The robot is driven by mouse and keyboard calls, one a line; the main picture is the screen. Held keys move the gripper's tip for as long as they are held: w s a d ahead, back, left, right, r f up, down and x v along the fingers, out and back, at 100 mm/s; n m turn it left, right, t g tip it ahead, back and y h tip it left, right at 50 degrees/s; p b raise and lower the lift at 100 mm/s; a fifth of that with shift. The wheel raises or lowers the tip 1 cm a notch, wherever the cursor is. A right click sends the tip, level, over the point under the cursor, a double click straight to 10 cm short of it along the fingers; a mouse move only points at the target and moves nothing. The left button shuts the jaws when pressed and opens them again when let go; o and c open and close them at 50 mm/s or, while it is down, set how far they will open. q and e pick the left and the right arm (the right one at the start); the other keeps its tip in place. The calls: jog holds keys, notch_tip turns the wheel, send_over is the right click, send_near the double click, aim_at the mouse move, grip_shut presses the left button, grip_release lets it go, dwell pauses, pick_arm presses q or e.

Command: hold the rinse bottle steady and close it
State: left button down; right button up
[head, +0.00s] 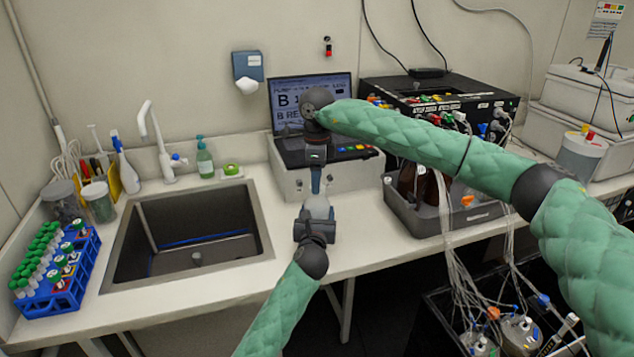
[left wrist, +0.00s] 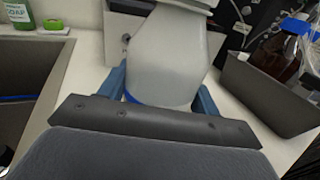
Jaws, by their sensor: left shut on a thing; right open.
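The rinse bottle (head: 318,207) is whitish and stands about upright in front of the grey-white box unit. My left gripper (head: 316,227) is shut on its body from the front. In the left wrist view the translucent bottle (left wrist: 160,55) sits between the blue fingers of the left gripper (left wrist: 160,92), with a blue band low on it. My right gripper (head: 316,180) is open and points down right above the bottle. It hides the bottle's top, so I cannot tell whether it touches it or how the cap sits.
A sink (head: 190,235) lies to the left, with a blue tube rack (head: 62,290) beyond it. The laptop (head: 310,100) and box unit (head: 290,182) stand behind the bottle. A grey tray (head: 455,218) with brown bottles stands to the right. Tubing hangs over the counter's front edge.

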notch_tip(320, 180, up, 10)
dwell(0.4)
jog(key=shift+r, duration=0.1)
pick_arm(q)
jog(key=shift+c, duration=1.3)
grip_release()
jog(key=shift+s+a+b, duration=0.15)
jog(key=shift+s+b, duration=0.35)
jog(key=shift+s, duration=1.45)
jog(key=shift+s+a+b, duration=0.15)
jog(key=shift+s+b, duration=0.35)
jog(key=shift+s, duration=1.45)
pick_arm(e)
jog(key=shift+f, duration=1.05)
pick_arm(q)
jog(key=shift+f, duration=0.1)
